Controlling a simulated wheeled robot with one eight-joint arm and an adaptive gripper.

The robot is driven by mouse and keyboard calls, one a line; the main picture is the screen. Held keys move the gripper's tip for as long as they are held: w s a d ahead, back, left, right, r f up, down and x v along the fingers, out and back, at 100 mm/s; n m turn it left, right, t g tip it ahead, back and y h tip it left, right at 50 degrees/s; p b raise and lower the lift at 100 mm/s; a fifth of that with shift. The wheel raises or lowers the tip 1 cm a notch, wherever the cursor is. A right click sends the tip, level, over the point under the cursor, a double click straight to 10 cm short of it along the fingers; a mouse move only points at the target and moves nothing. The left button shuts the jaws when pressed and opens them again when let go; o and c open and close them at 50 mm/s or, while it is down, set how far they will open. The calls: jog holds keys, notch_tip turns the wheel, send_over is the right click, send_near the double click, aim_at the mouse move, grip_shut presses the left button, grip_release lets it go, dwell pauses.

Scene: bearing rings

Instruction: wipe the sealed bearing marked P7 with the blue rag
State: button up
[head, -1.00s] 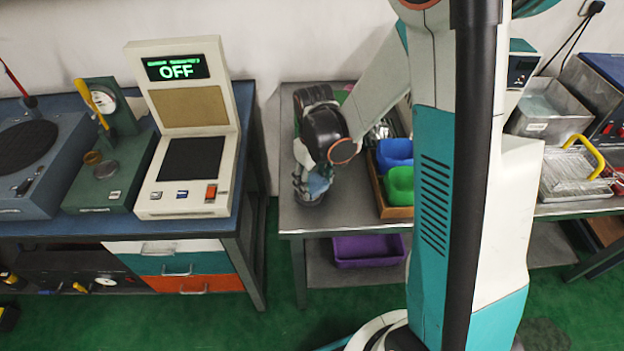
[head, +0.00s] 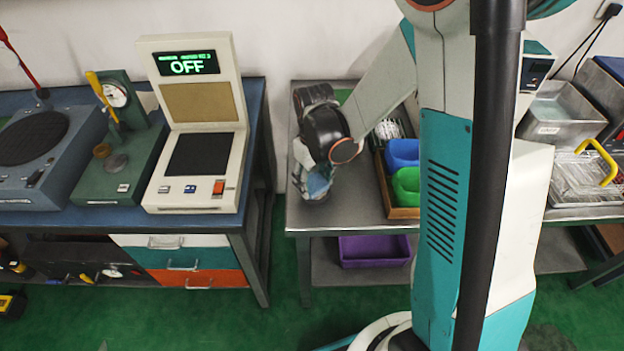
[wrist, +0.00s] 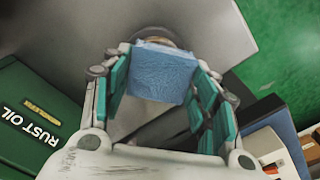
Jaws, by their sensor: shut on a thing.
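My gripper (wrist: 160,90) has its teal-padded fingers around the blue rag (wrist: 162,74) and is shut on it. The rag hangs at the fingertips over the grey metal bench (wrist: 205,22). A round brownish rim (wrist: 160,36), possibly a bearing, shows just behind the rag, mostly hidden by it. I cannot tell whether the rag touches it. In the head view the gripper (head: 309,172) is low over the left part of the bench, with the rag (head: 319,182) showing at its tip. No P7 mark is readable.
A green rust oil container (wrist: 38,115) lies close beside the gripper. Blue (head: 402,152) and green (head: 407,184) bins sit in a wooden tray to the right. The bench's front left is bare. A tester reading OFF (head: 195,130) stands on the left table, across a gap.

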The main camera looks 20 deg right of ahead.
jog(key=shift+s+d+f, duration=0.1)
jog(key=shift+s+d, duration=0.1)
jog(key=shift+d, duration=0.3)
jog(key=shift+s+d, duration=0.2)
jog(key=shift+d, duration=0.3)
jog(key=shift+w+a, duration=0.4)
jog(key=shift+a, duration=0.25)
jog(key=shift+w+a, duration=0.4)
jog(key=shift+a, duration=0.2)
jog(key=shift+d, duration=0.1)
jog(key=shift+s+d, duration=0.25)
jog(key=shift+d, duration=0.4)
jog(key=shift+s+d, duration=0.25)
jog(key=shift+d, duration=0.4)
jog(key=shift+a+b, duration=0.15)
jog(key=shift+b, duration=0.15)
